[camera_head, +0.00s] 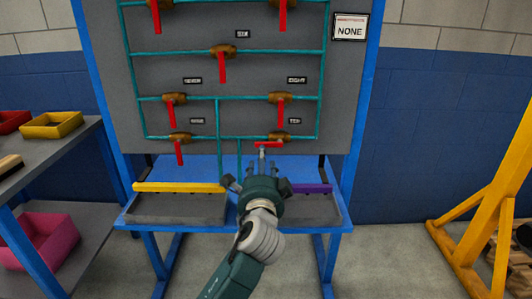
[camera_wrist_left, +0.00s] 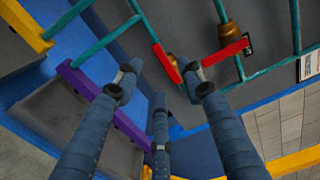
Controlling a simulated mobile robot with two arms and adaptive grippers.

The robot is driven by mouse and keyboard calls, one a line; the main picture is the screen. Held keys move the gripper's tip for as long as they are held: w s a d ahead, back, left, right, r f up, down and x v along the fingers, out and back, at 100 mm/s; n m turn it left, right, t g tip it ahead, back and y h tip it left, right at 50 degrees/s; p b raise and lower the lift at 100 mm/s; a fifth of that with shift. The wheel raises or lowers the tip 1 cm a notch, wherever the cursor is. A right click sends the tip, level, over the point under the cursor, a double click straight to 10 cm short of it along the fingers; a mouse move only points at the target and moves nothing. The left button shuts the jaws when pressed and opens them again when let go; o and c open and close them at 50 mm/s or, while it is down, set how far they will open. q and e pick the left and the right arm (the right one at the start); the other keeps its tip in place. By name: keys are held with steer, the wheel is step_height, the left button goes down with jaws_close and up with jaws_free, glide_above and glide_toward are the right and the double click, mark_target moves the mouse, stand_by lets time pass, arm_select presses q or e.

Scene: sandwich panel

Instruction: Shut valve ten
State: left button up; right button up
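Valve ten (camera_head: 277,136) is the lowest brass valve on the right of the grey panel, beside its small label (camera_head: 294,121). Its red handle (camera_head: 268,145) lies horizontally; in the left wrist view the handle (camera_wrist_left: 166,62) shows beyond and between the fingertips. My left gripper (camera_head: 259,165) is just below and in front of the handle, fingers spread. The three fingers (camera_wrist_left: 160,85) look open and empty in the left wrist view. Whether a fingertip touches the handle cannot be told. My right gripper is not in view.
Valve eight (camera_head: 281,97) is just above, handle hanging down. Valve nine (camera_head: 179,138) is to the left, handle down. A purple bar (camera_head: 312,189) and a yellow bar (camera_head: 178,187) edge the trays below. A sign (camera_head: 350,28) reads NONE. A yellow frame (camera_head: 490,200) stands right.

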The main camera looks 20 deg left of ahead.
mark_target(269, 143)
arm_select(q)
steer(key=b+x, duration=0.1)
steer(key=x, duration=0.8)
steer(key=shift+w+a+f, duration=0.1)
steer(key=shift+w+f, duration=0.05)
steer(key=shift+w, duration=0.2)
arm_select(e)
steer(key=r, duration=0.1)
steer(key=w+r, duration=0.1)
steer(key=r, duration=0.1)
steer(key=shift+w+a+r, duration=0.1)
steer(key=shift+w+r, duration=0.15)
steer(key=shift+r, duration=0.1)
arm_select(q)
jaws_close()
